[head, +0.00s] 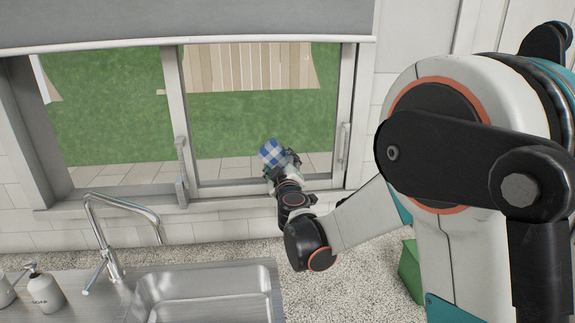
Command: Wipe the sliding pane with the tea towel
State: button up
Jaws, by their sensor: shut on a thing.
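The sliding pane (225,135) is the right-hand pane of the window, in a light frame with handles at its sides. The tea towel (271,152) is blue and white checked and bunched up small. My gripper (279,164) is shut on the tea towel and holds it in front of the lower middle of the sliding pane. I cannot tell whether the towel touches the glass. The fingertips are largely hidden by the towel.
A steel sink (205,290) and a tall tap (100,235) stand below the window. A soap bottle (43,290) stands at the lower left. A grey blind (190,20) hangs over the window's top. A green object (411,267) is partly hidden behind my arm.

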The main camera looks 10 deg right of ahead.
aim_at(266, 159)
jog(key=shift+w+a, duration=0.1)
jog(key=shift+a, duration=1.85)
jog(key=shift+a+r+p, duration=0.1)
jog(key=shift+r+p, duration=0.3)
jog(key=shift+r, duration=0.65)
jog(key=shift+d+b, duration=0.7)
jog(key=shift+d, duration=5.4)
jog(key=shift+a+b, duration=0.6)
jog(key=shift+a, duration=5.5)
jog(key=shift+s+f, duration=0.1)
jog(key=shift+s, duration=2.85)
jog(key=shift+s, duration=0.1)
